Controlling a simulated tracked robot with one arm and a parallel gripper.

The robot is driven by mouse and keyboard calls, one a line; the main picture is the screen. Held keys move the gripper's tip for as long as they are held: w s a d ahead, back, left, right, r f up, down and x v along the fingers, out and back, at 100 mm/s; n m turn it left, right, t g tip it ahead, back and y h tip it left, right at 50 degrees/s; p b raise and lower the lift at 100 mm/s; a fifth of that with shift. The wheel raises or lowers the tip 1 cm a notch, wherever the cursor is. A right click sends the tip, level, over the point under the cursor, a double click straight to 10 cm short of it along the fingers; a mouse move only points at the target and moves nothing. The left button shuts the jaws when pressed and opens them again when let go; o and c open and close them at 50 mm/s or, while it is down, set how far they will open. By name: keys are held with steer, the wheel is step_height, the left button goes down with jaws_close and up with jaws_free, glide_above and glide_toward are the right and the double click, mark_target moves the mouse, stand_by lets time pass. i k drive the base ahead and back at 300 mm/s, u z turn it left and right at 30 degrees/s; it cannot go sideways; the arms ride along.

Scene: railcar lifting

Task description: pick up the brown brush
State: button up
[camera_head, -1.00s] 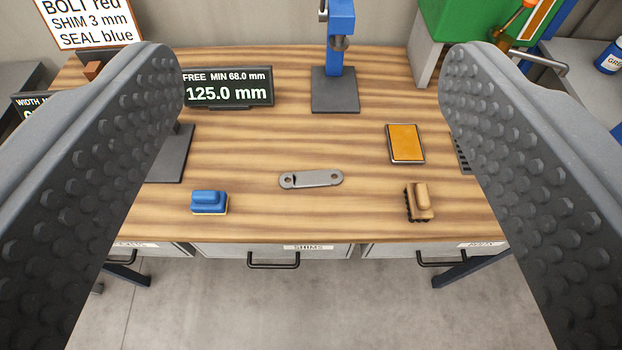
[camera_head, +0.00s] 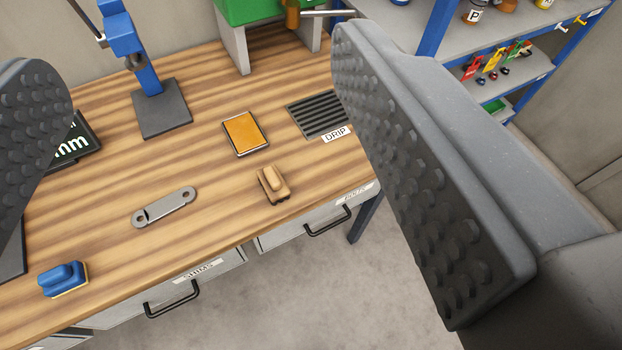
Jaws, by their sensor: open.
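The brown brush (camera_head: 273,184) lies on the wooden bench near its front edge, right of the middle of the bench top. It has a light brown handle block on a base with dark bristles. My gripper (camera_head: 205,110) is open and empty. Its two studded grey fingers stand at the left and right of the view, and the brush shows between them, beyond and apart from both. The left finger is partly cut off by the picture edge.
A blue brush (camera_head: 63,279), a grey metal link (camera_head: 164,207) and an orange pad (camera_head: 245,133) lie on the bench (camera_head: 215,200). A black drip grate (camera_head: 318,114) is at right, a blue press (camera_head: 140,65) behind. Drawers with handles are below the front edge.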

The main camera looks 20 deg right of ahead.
mark_target(275, 188)
steer(key=z, duration=2.3)
steer(key=k, duration=0.9)
steer(key=u, duration=1.8)
steer(key=i, duration=0.8)
steer(key=z, duration=0.05)
